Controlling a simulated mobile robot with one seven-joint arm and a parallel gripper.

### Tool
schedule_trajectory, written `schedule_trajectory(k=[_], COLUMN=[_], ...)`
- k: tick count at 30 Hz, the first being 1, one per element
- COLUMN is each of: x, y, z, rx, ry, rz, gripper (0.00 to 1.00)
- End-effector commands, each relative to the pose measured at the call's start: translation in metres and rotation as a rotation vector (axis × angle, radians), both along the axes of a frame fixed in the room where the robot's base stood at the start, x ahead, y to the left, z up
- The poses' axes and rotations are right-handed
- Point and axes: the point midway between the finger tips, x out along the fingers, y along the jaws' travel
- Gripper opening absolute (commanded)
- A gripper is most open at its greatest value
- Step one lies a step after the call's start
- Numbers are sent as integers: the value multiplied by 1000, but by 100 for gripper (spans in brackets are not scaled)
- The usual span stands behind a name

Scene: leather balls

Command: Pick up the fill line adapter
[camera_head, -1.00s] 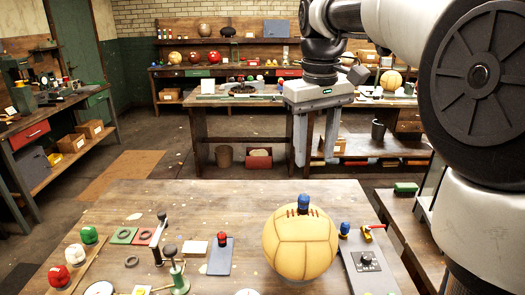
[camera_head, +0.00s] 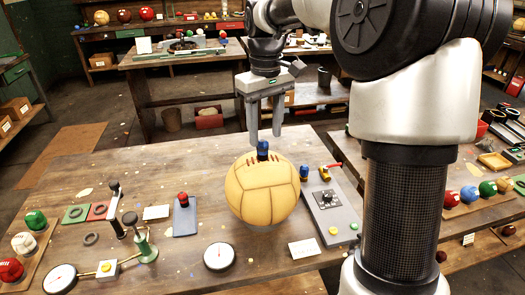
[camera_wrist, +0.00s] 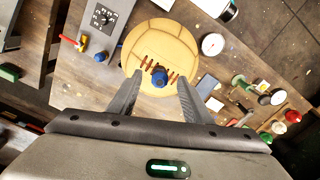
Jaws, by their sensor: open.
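A small blue fitting (camera_head: 263,150) stands upright at the dark laces on top of a tan leather ball (camera_head: 262,190). It looks like the fill line adapter, though no label shows. My gripper (camera_head: 265,138) is open and points down just above the ball, its fingers to either side of the fitting's top in this view. In the wrist view, the blue fitting (camera_wrist: 160,78) lies between the open fingertips (camera_wrist: 160,84), apart from both. The ball (camera_wrist: 160,48) lies beyond them. I cannot tell the exact height gap.
A similar blue piece (camera_head: 304,173) and a red-handled valve (camera_head: 326,173) are by the grey panel (camera_head: 330,212), right of the ball. A red-topped piece (camera_head: 183,198) stands on a blue plate at left. Gauges (camera_head: 219,257) and a green stand (camera_head: 143,246) occupy the front left.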

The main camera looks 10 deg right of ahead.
Motion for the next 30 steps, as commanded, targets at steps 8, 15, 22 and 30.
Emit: schedule_trajectory(k=[8,15,22,30], x=[3,6,6,6], y=[2,3,3,3], z=[-27,-55,-57,-56], rx=[1,1,0,0], ry=[5,1,0,0], rz=[0,-1,-1,-1], gripper=[45,45,45,4])
